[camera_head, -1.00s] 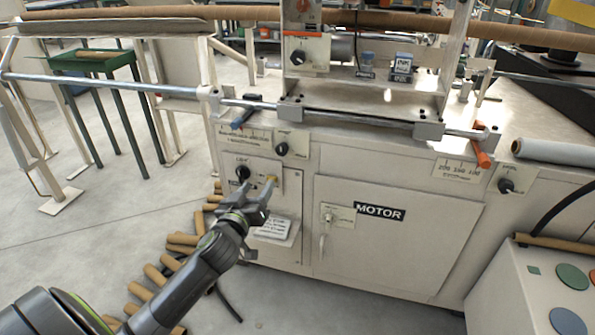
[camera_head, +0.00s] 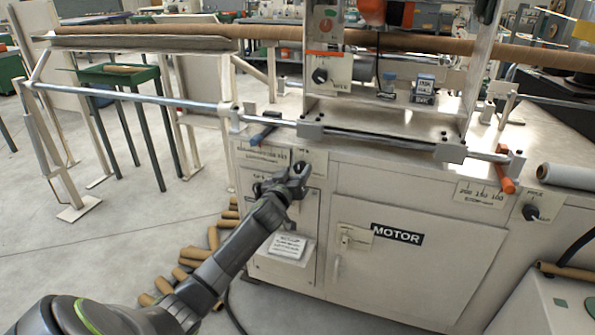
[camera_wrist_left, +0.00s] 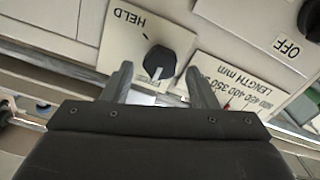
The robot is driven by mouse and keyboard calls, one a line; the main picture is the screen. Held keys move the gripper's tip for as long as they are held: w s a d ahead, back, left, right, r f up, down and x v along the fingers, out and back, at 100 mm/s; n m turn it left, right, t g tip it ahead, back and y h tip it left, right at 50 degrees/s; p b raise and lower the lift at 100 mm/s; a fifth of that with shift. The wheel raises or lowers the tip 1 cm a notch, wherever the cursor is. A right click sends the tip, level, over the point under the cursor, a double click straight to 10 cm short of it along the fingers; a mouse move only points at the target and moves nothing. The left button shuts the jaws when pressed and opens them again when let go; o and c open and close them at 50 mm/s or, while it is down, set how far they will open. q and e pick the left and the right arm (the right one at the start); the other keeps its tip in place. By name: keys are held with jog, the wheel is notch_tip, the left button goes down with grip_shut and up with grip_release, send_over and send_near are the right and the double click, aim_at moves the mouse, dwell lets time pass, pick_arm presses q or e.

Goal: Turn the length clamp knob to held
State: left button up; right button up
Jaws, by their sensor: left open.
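The length clamp knob (camera_wrist_left: 160,63) is a black round knob with a white mark, on a pale plate whose HELD label (camera_wrist_left: 130,19) appears upside down in the left wrist view. The white mark points toward the bottom of that view, away from HELD. My left gripper (camera_wrist_left: 160,80) is open, its two fingers on either side of the knob; I cannot tell whether they touch it. In the head view my left gripper (camera_head: 296,173) is at the upper part of the machine's front and covers most of the knob. My right gripper is not in view.
The length scale plate (camera_wrist_left: 245,85) is beside the knob. A blue-handled lever (camera_head: 262,135) and a steel rod (camera_head: 380,139) lie above the gripper. The MOTOR door (camera_head: 420,260) is to the right. Cardboard tubes (camera_head: 190,262) lie on the floor at lower left.

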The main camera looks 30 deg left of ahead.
pick_arm(q)
jog(key=shift+w+a, duration=0.2)
jog(key=shift+w, duration=0.7)
jog(key=shift+c, duration=0.4)
jog(key=c, duration=0.9)
